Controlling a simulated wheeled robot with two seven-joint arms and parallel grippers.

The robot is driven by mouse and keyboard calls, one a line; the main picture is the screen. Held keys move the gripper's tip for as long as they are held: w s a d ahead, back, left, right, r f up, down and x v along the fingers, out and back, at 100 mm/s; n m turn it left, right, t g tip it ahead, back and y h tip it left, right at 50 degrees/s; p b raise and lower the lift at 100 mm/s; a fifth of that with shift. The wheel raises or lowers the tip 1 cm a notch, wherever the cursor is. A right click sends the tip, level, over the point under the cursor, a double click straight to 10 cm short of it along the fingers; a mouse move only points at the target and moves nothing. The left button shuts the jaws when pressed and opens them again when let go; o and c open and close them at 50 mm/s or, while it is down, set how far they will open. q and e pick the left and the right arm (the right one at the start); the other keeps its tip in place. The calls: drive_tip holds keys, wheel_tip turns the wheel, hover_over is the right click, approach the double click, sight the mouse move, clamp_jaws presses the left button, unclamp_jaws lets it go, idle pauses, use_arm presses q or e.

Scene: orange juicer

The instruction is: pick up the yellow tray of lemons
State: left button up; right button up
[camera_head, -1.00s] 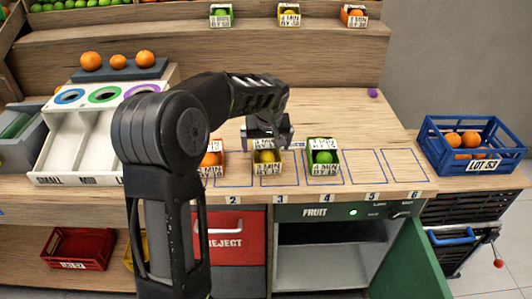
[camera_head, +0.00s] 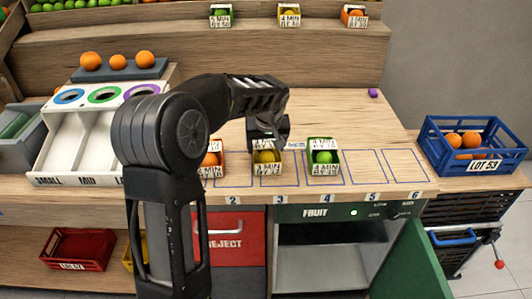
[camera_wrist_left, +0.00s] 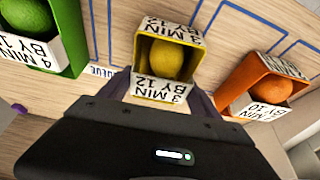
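The yellow tray of lemons (camera_head: 266,170) sits upright on the counter in marked space 3. It has white labels, and a lemon shows inside it. It also shows in the left wrist view (camera_wrist_left: 143,88), where the lemon (camera_wrist_left: 173,61) is clear. My left gripper (camera_head: 267,143) is low at the tray's far side. In the left wrist view its dark fingers (camera_wrist_left: 160,97) are spread, one to each side of the tray's near labelled end. I see no clear grip on the tray; the fingertips are partly hidden. My right gripper is not in view.
A green tray (camera_head: 323,158) stands right of the yellow one, and an orange tray (camera_head: 211,160) stands left, both close by. Spaces 5 and 6 are bare. A blue crate (camera_head: 430,140) stands at the right. Another yellow tray (camera_head: 289,15) is on the upper shelf.

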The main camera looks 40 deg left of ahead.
sight(266, 144)
use_arm(q)
drive_tip(key=c, duration=1)
drive_tip(key=shift+c, duration=0.2)
drive_tip(key=shift+r, duration=0.1)
drive_tip(key=shift+w+r+p, duration=0.1)
drive_tip(key=shift+r+p, duration=0.2)
drive_tip(key=shift+r, duration=0.2)
wheel_tip(266, 144, up, 9)
drive_tip(key=shift+r, duration=0.2)
